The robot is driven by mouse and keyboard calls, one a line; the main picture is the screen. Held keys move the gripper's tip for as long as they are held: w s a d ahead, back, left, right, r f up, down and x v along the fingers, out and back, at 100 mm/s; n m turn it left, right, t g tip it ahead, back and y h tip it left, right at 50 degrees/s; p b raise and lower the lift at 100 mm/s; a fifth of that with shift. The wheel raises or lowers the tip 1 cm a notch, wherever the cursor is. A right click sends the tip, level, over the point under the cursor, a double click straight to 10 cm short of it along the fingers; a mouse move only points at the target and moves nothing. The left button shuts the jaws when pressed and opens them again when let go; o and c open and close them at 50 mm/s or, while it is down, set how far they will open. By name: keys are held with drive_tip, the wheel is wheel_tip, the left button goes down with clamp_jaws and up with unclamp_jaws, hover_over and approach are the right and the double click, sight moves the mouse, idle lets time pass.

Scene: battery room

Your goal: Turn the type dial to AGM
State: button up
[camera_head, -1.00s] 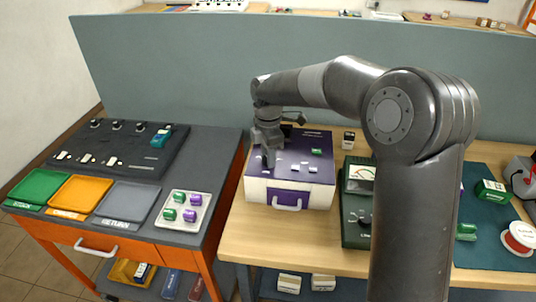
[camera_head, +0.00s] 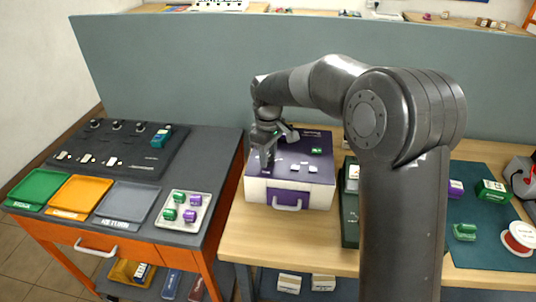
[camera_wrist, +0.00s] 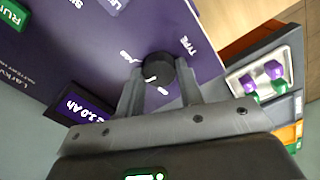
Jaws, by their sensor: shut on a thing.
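The type dial (camera_wrist: 155,72) is a dark round knob on the purple face of a charger box (camera_head: 315,147). Beside it are the white word TYPE and small position labels too blurred to read surely. A short white mark shows on the dial's lower-left part in the wrist view. My gripper (camera_wrist: 150,88) has one finger on each side of the dial and is shut on it. In the head view my gripper (camera_head: 267,163) is over the left part of the box's top, where it hides the dial.
A small display (camera_wrist: 80,105) lies beside the dial, and a green RUN button (camera_wrist: 12,12) is further off. A green meter unit (camera_head: 350,222) stands to the right, partly behind my arm.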

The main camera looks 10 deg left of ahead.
drive_tip(key=m, duration=0.4)
drive_tip(key=shift+m, duration=2.2)
drive_tip(key=o, duration=1)
drive_tip(key=shift+c, duration=0.2)
drive_tip(key=shift+r, duration=0.1)
wheel_tip(320, 180, up, 11)
drive_tip(key=shift+f, duration=0.2)
